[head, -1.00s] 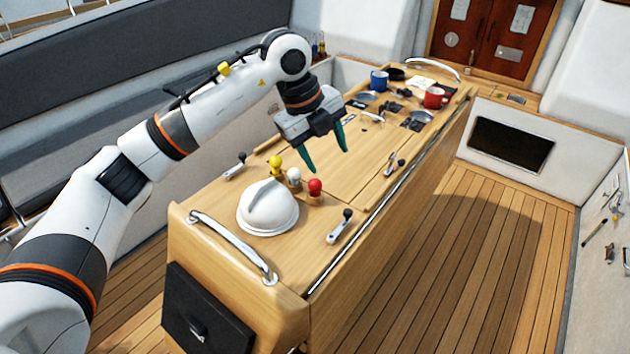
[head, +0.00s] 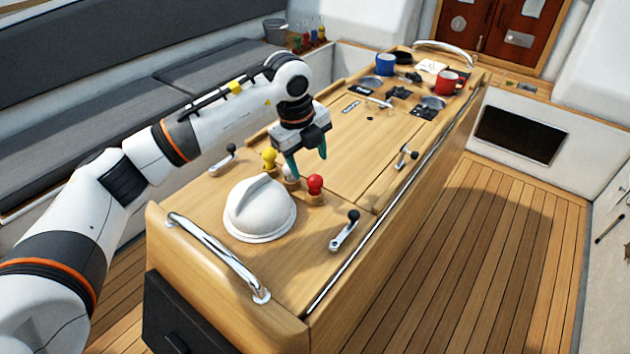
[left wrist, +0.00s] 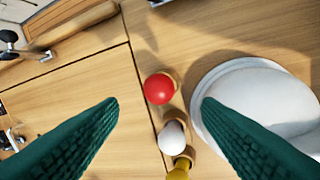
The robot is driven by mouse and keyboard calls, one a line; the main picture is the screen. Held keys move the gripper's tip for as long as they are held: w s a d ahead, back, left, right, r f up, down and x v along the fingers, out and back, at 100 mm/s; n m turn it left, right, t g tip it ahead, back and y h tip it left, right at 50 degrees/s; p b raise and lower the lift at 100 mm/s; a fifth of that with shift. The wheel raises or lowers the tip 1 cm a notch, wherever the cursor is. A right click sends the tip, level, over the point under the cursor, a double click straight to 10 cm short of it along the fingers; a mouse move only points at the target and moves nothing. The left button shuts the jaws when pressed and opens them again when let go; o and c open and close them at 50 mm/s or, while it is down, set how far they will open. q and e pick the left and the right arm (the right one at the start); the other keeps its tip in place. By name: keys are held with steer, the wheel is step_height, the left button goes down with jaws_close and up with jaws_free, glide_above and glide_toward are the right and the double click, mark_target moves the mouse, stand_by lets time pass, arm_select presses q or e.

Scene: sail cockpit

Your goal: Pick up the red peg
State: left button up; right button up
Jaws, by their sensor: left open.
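The red peg (head: 315,184) has a round red head and stands in a wooden holder on the cockpit table, at the near end of a row of pegs. It also shows in the left wrist view (left wrist: 159,88), ahead of and between my green fingertips. My left gripper (head: 308,165) is open and empty, pointing down just above and behind the row. The white peg (left wrist: 173,138) is partly hidden by a finger in the head view. My right gripper is not in view.
A yellow peg (head: 269,158) stands at the row's far end. A white compass dome (head: 260,208) sits close beside the pegs. A winch handle (head: 345,230) lies to the right. Blue (head: 385,64) and red mugs (head: 449,81) stand at the far end.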

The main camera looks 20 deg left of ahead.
mark_target(314, 177)
arm_select(q)
steer(key=f, duration=0.2)
steer(key=f+p, duration=0.1)
steer(key=d+f+p, duration=0.1)
steer(key=f, duration=0.1)
steer(key=shift+w+f, duration=0.3)
steer(key=shift+w, duration=0.1)
steer(key=shift+f, duration=0.2)
steer(key=c, duration=1.1)
